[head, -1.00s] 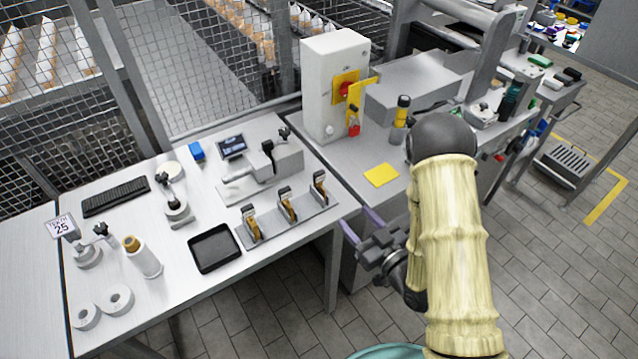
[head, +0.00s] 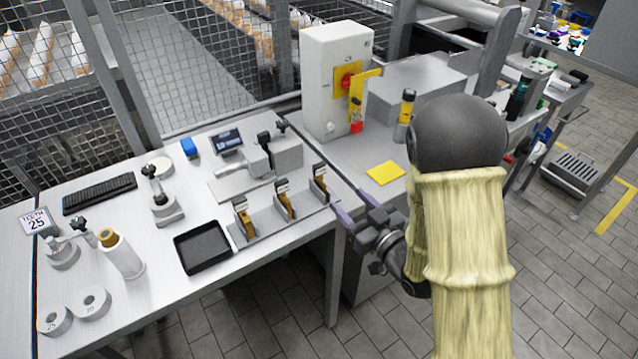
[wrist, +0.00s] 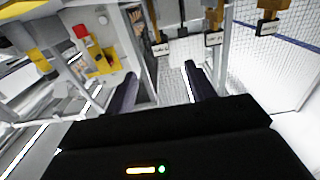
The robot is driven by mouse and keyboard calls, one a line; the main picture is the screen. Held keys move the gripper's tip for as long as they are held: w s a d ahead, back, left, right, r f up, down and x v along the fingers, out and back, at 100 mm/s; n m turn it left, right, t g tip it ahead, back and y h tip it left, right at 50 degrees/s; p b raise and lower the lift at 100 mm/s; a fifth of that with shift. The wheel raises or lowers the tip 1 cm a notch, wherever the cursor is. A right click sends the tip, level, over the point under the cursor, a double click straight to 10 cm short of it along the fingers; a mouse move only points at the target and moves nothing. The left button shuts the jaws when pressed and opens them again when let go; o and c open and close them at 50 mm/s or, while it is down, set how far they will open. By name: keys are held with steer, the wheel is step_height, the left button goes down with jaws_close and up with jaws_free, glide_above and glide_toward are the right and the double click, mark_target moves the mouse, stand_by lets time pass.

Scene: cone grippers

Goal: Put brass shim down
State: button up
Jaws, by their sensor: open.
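Three upright holders with brass-coloured pieces stand in a row on a grey rack (head: 262,232) at the front edge of the bench: a left one (head: 246,222), a middle one (head: 284,204) and a right one (head: 319,186). I cannot tell which brass piece is the shim. My gripper (head: 352,206) is open with nothing between its fingers, just right of the rack, near the bench's front right corner. In the wrist view, its two dark fingers (wrist: 160,76) are apart, and the labelled brass pieces (wrist: 210,30) show beyond them along the top.
A black tray (head: 203,247) lies left of the rack. A clamp fixture (head: 275,155) stands behind it. A yellow square (head: 385,172) lies on the adjoining cabinet, below a switch box (head: 335,85) with a red padlock.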

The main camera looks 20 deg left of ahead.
mark_target(321, 172)
steer(key=shift+w+a+f+b, duration=0.1)
steer(key=shift+a+f+b, duration=0.1)
steer(key=shift+b, duration=1.05)
steer(key=x, duration=0.2)
steer(key=p+x, duration=0.1)
steer(key=x, duration=0.3)
steer(key=shift+w+a+r+p, duration=0.25)
steer(key=shift+r+p, duration=0.05)
steer(key=shift+r, duration=0.05)
steer(key=shift+w+a+f, duration=0.1)
steer(key=shift+w+a, duration=0.1)
steer(key=shift+p+x, duration=0.45)
steer(key=shift+x, duration=2.2)
steer(key=shift+c, duration=0.2)
steer(key=c, duration=1.1)
step_height(321, 172, up, 10)
steer(key=p, duration=0.5)
steer(key=shift+p, duration=0.35)
